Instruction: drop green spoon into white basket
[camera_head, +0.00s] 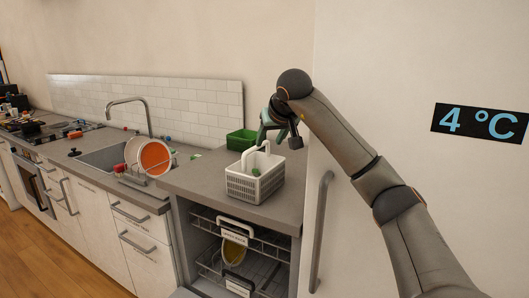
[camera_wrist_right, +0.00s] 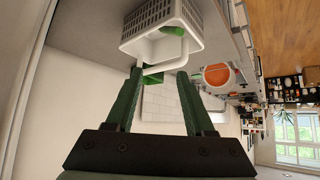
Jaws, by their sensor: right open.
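The white basket (camera_head: 247,188) stands on the counter, with slotted walls and an upright handle. It also shows at the top of the wrist view (camera_wrist_right: 157,42). A green piece that looks like the green spoon (camera_head: 256,172) shows inside the basket; it also shows there in the wrist view (camera_wrist_right: 173,31). Most of it is hidden by the basket walls. My right gripper (camera_head: 264,132) is above the basket, close to its handle. In the wrist view its two dark green fingers (camera_wrist_right: 160,90) are spread apart with nothing between them. My left gripper is not in view.
A green container (camera_head: 241,140) stands behind the white basket. To the left are a sink with a tap (camera_head: 149,118) and an orange and white plate (camera_head: 155,158) in a rack. An open dishwasher rack (camera_head: 240,262) is below. A tall white fridge (camera_head: 420,60) is at right.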

